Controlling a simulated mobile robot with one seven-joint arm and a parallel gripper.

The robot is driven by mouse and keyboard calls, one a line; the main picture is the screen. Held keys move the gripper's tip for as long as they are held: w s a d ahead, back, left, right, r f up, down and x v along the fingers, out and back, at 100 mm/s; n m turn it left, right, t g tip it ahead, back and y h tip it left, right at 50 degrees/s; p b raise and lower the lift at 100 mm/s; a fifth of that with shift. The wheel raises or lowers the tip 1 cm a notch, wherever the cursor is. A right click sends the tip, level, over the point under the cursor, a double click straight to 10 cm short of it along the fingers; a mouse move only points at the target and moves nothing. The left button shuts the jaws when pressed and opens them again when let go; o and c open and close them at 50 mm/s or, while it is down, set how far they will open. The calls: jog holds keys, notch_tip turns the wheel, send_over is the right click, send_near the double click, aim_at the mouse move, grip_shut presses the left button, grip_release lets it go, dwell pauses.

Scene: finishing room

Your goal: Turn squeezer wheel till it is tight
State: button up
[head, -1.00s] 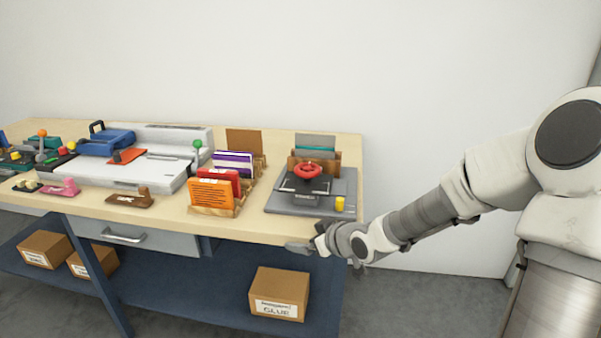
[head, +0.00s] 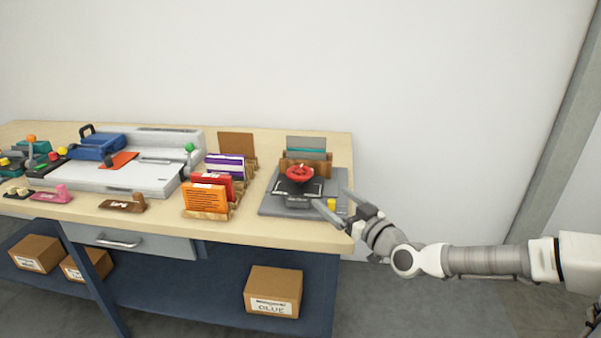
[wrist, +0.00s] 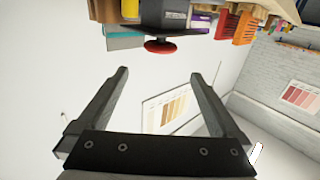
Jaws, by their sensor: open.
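The squeezer is a small dark press (head: 297,188) on a grey base plate (head: 270,207), at the right end of the bench. Its red wheel (head: 300,173) sits on top. In the wrist view the red wheel (wrist: 160,47) appears at the upper middle, beyond the fingertips, with the dark press (wrist: 165,14) behind it. My gripper (head: 334,198) is at the front right corner of the base plate, to the right of and lower in the picture than the wheel. It is open and empty, and the wrist view shows its spread fingers (wrist: 160,76) apart from the wheel.
Racks with orange (head: 204,197), red and purple cards stand left of the squeezer. A wooden holder with a teal-and-grey card (head: 306,146) stands behind it. The wall behind the bench is bare.

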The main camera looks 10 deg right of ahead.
aim_at(292, 167)
jog(key=b+x, duration=0.1)
jog(key=x, duration=1.5)
jog(key=shift+w+b, duration=0.15)
jog(key=shift+b, duration=0.25)
jog(key=shift+c, duration=0.2)
jog(key=c, duration=1)
jog(key=shift+a, duration=0.1)
